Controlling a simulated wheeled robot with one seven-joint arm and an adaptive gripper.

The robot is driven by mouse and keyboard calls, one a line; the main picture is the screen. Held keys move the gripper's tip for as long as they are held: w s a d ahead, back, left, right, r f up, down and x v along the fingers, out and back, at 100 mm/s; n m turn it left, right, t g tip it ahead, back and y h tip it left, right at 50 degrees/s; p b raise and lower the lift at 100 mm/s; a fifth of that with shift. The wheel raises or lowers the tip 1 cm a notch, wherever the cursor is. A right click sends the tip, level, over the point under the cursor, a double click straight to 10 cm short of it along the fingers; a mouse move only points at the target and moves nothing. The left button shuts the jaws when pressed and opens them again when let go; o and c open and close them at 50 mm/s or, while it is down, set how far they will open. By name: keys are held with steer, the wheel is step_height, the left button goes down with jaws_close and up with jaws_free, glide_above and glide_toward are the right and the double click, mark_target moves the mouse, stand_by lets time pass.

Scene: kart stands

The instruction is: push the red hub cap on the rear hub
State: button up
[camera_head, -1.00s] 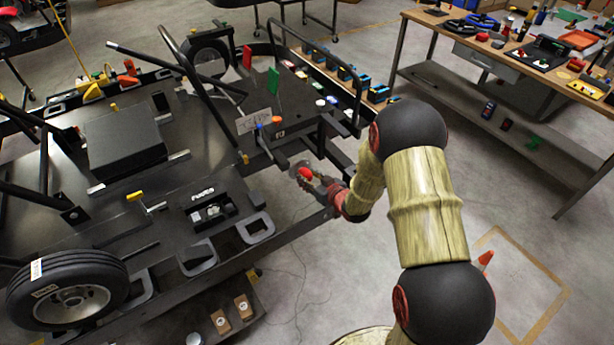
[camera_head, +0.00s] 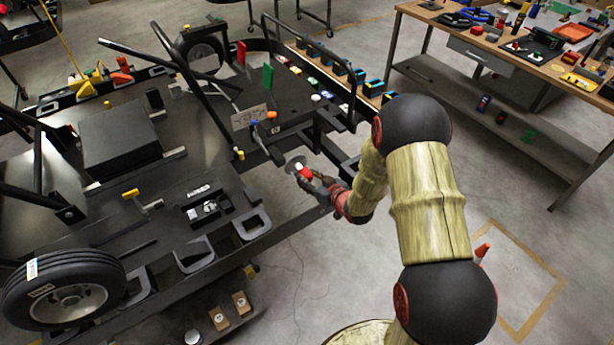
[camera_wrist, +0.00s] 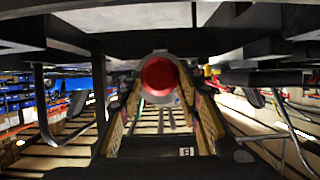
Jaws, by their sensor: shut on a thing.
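The red hub cap (camera_head: 306,172) is between the fingers of my gripper (camera_head: 309,180) at the near right side of the kart. In the wrist view the red hub cap (camera_wrist: 160,76) shows as a round red face with a pale rim, centred between the two fingers of my gripper (camera_wrist: 162,92). My gripper is shut on it. A grey disc (camera_head: 293,163) at the end of the dark axle arm, apparently the rear hub, is right at the cap. The cap and my fingers hide part of it, and I cannot tell whether the cap touches it.
The kart's black frame (camera_head: 345,163) and a bent tube rail surround the spot. A tyre (camera_head: 68,291) lies at the lower left of the kart. A workbench (camera_head: 500,45) with tools stands at the upper right.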

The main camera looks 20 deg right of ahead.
steer(key=shift+s+d, duration=0.3)
steer(key=shift+s, duration=0.55)
steer(key=shift+s+d, duration=0.1)
steer(key=shift+s, duration=0.2)
